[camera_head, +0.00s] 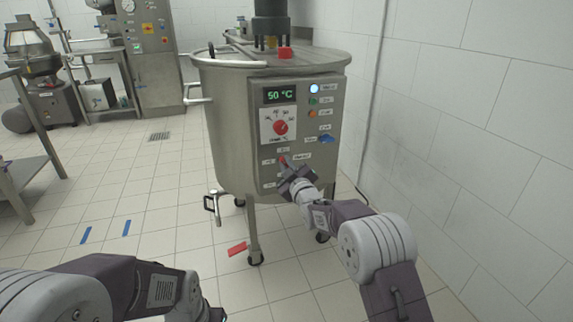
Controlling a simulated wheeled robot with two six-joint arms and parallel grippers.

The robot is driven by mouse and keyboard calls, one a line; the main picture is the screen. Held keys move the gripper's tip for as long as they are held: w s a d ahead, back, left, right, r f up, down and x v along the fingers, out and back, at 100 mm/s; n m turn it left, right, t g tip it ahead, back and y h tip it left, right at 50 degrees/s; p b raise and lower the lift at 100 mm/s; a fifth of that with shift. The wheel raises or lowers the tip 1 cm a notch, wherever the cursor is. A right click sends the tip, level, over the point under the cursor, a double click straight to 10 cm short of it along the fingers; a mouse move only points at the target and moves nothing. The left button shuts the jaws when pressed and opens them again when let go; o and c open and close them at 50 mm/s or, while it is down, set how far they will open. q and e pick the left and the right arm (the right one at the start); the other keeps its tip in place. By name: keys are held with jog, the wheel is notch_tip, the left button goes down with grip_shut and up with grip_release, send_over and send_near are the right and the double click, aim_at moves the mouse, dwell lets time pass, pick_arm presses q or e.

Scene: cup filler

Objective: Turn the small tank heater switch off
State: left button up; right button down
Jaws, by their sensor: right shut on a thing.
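The small steel tank (229,128) stands on castors in the middle of the head view. Its control panel (329,98) carries a display reading 50 °C, a red dial (281,127), indicator lights and a blue switch (326,139). A small red-tipped switch (282,160) shows low on the panel, just above my right gripper (287,170). My right gripper is at the panel, shut on a small part there; its fingers hide most of that part, and I cannot read its label. My left arm is at the bottom left; its gripper (217,314) is cut off by the frame's lower edge.
A tiled wall (470,130) runs close along the right of the tank. A steel table (30,165) and machines stand at the left and back. A red floor mark (237,248) lies beside the tank's front leg.

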jog(key=n, duration=0.5)
jog(key=shift+a+f+n, duration=0.1)
jog(key=shift+f+n, duration=0.05)
jog(key=shift+n, duration=0.15)
jog(key=shift+f+n, duration=0.1)
jog(key=shift+n, duration=2.2)
jog(key=c, duration=1.5)
grip_release()
jog(key=shift+s, duration=0.1)
